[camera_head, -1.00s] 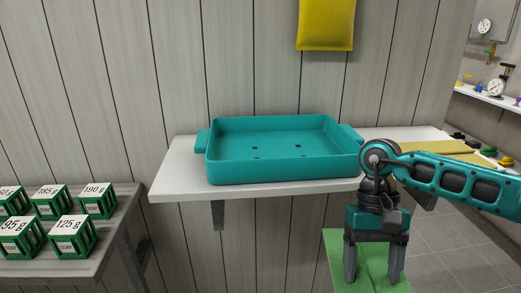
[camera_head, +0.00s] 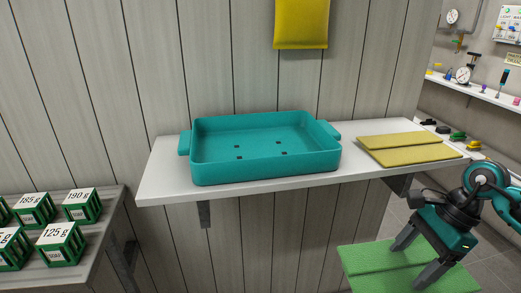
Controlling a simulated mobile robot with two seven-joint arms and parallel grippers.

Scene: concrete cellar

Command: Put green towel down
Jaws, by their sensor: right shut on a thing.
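The green towel (camera_head: 365,262) shows at the bottom right, below the front edge of the shelf; its lower part is cut off by the frame. My right gripper (camera_head: 408,264) points down at it, with its two fingers on the towel's surface and shut on it. My left gripper is not in view. I cannot tell whether the towel rests on anything.
A teal tray (camera_head: 265,168) with handles stands empty on the white shelf (camera_head: 165,180). A yellow cloth (camera_head: 302,22) hangs on the wall.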

